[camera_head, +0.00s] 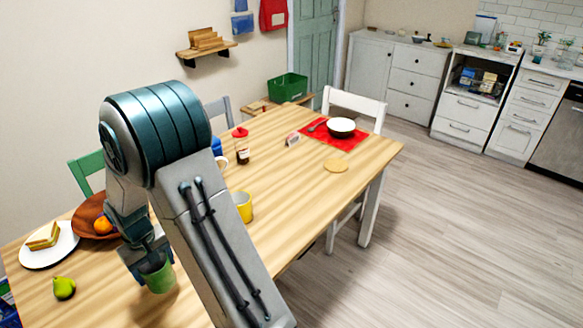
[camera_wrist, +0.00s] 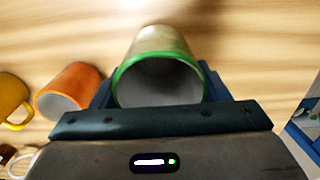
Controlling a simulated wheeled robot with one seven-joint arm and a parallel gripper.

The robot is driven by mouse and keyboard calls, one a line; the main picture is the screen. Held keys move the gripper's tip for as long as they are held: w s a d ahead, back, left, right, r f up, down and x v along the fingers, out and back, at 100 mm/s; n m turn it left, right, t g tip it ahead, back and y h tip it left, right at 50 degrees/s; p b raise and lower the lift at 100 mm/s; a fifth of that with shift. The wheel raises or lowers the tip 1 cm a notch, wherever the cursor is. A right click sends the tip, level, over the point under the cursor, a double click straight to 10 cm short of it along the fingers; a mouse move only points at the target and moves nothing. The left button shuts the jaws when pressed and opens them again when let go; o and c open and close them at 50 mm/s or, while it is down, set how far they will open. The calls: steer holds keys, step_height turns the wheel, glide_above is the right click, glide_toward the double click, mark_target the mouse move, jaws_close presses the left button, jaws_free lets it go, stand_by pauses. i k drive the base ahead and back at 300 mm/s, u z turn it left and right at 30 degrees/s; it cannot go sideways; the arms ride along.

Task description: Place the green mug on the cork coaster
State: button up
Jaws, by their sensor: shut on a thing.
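The green mug (camera_head: 158,276) is held by my gripper (camera_head: 148,258) near the front left part of the table. In the wrist view the green mug (camera_wrist: 158,70) sits between the two blue fingers of my gripper (camera_wrist: 160,90), its open grey mouth facing the camera. My gripper is shut on it. I cannot tell whether the mug's base touches the table. The cork coaster (camera_head: 336,166) is a flat tan disc lying bare near the table's far right edge, well away from the mug. The coaster is not in the wrist view.
A yellow mug (camera_head: 243,206) stands between gripper and coaster, partly behind my arm. An orange mug (camera_wrist: 70,88) is left in the wrist view. A pear (camera_head: 64,287), sandwich plate (camera_head: 50,258) and wooden bowl (camera_head: 88,218) lie left. A white bowl (camera_head: 341,127) sits beyond the coaster.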

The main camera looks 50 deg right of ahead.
mark_target(332, 165)
steer(key=u, duration=2.75)
steer(key=k, duration=2.8)
steer(key=z, duration=2.2)
steer(key=i, duration=0.5)
steer(key=z, duration=0.05)
